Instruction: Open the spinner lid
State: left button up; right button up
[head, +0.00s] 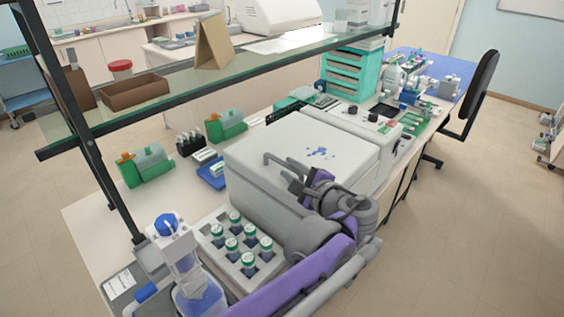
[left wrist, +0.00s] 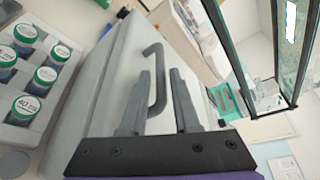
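The spinner (head: 255,185) is a large pale grey box on the bench, and its flat lid (head: 345,150) is down. A grey bar handle (head: 284,157) stands on the lid's near side; it also shows in the left wrist view (left wrist: 159,65). My left gripper (head: 293,180) is just above the lid at the handle. In the left wrist view its two fingers (left wrist: 162,98) are apart, with the bent end of the handle between them and a gap visible on the right. Whether a finger touches the handle is unclear. My right gripper is not in view.
A rack (head: 216,250) of green-capped jars stands beside the spinner, close to my left arm. A blue-capped bottle (head: 172,240) is left of it. A glass shelf (head: 225,75) with a dark frame runs above the bench's back.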

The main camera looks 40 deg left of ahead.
aim_at(287, 166)
pick_arm(q)
jog(key=shift+x, duration=2.3)
jog(key=shift+d, duration=0.1)
jog(key=shift+c, duration=0.3)
grip_shut()
